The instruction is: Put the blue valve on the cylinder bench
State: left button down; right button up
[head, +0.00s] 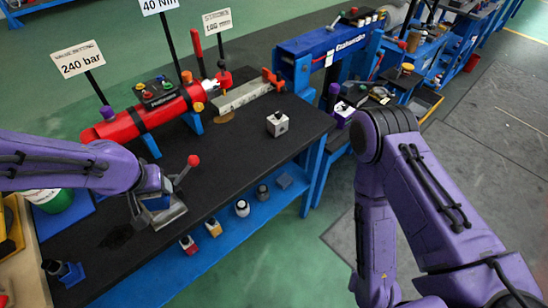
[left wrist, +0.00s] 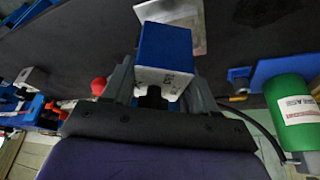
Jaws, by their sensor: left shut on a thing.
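My left gripper (left wrist: 160,88) is shut on the blue valve (left wrist: 164,45), a small block with a blue face and pale grey sides. In the head view my left gripper (head: 154,200) is low over the near left part of the black-topped cylinder bench (head: 240,160). My gripper and wrist mostly hide the valve there, and I cannot tell whether it touches the bench. A silvery metal plate (head: 165,214) is beside it, with a red-ball lever (head: 193,160) nearby. My right arm crosses the right side; its gripper is out of view.
A red cylinder (head: 115,127) lies along the back of the bench, with signs on posts behind. A pale block (head: 277,123) stands at the right of the top. Several small valves, including a yellow one (head: 213,227), stand on the lower blue shelf. The top's middle is clear.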

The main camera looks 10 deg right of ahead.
aim_at(242, 143)
jog(key=z, duration=0.4)
jog(key=k, duration=0.95)
jog(key=z, duration=0.9)
jog(key=i, duration=1.15)
jog(key=u, duration=0.55)
jog(key=i, duration=0.95)
jog(key=u, duration=0.9)
